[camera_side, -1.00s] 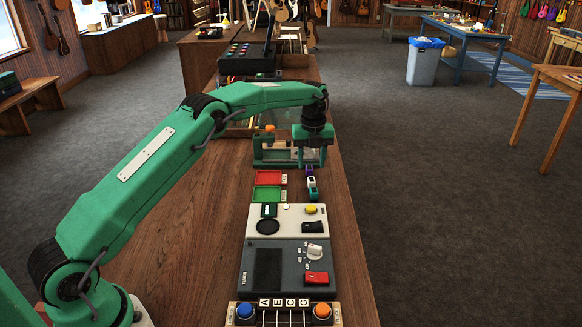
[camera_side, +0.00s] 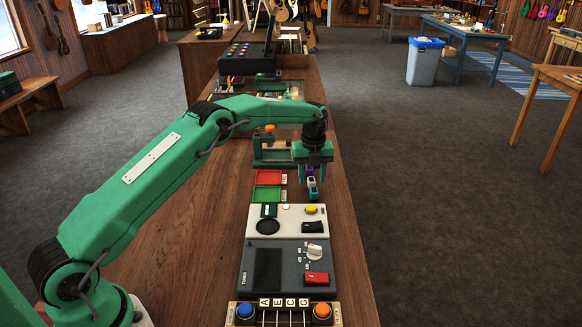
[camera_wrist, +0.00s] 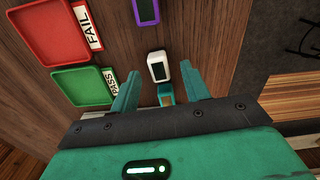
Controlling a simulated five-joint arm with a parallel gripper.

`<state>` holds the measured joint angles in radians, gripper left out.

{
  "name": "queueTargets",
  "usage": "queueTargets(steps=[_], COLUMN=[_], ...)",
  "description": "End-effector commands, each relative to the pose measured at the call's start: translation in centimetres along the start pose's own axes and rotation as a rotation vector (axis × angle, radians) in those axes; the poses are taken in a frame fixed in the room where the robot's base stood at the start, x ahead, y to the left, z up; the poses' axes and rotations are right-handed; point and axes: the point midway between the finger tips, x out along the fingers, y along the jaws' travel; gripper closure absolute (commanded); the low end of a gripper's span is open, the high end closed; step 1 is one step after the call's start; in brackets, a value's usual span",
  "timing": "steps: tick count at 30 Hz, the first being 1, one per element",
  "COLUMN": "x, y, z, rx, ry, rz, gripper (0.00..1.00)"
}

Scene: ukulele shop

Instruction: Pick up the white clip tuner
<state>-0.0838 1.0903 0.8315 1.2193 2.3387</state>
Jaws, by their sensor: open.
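The white clip tuner (camera_wrist: 158,66) lies on the wooden bench, in the middle of a short row. The purple tuner (camera_wrist: 147,12) is beyond it and the teal tuner (camera_wrist: 166,95) is nearer my wrist. In the side view the white tuner (camera_side: 311,183) shows just below my gripper (camera_side: 312,177). My green gripper is open and empty above the row. In the wrist view one finger is left of the white tuner and one right, with the teal tuner between them nearer the palm. How high the fingertips are is hard to tell.
A red FAIL tray (camera_side: 268,177) and a green PASS tray (camera_side: 267,193) sit left of the row. A green stand (camera_side: 268,147) with an orange knob is behind. A tuner panel (camera_side: 290,263) lies in front. The bench's right edge is close to the row.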

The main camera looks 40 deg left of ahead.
Motion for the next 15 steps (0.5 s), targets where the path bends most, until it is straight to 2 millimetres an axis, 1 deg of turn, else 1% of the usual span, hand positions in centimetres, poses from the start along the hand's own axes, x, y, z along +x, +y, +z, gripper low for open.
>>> queueTargets(steps=[1, 3, 6, 15], x=[0.8, 1.4, 2.0, 2.2], y=[0.0, 0.1, 0.0, 0.0], z=[-0.1, -0.1, -0.1, -0.1], rx=[0.0, 0.0, 0.0, 0.0], ry=[0.002, 0.002, 0.001, 0.0], rz=[0.002, 0.002, 0.001, 0.0], gripper=[0.54, 0.54, 0.54, 0.54])
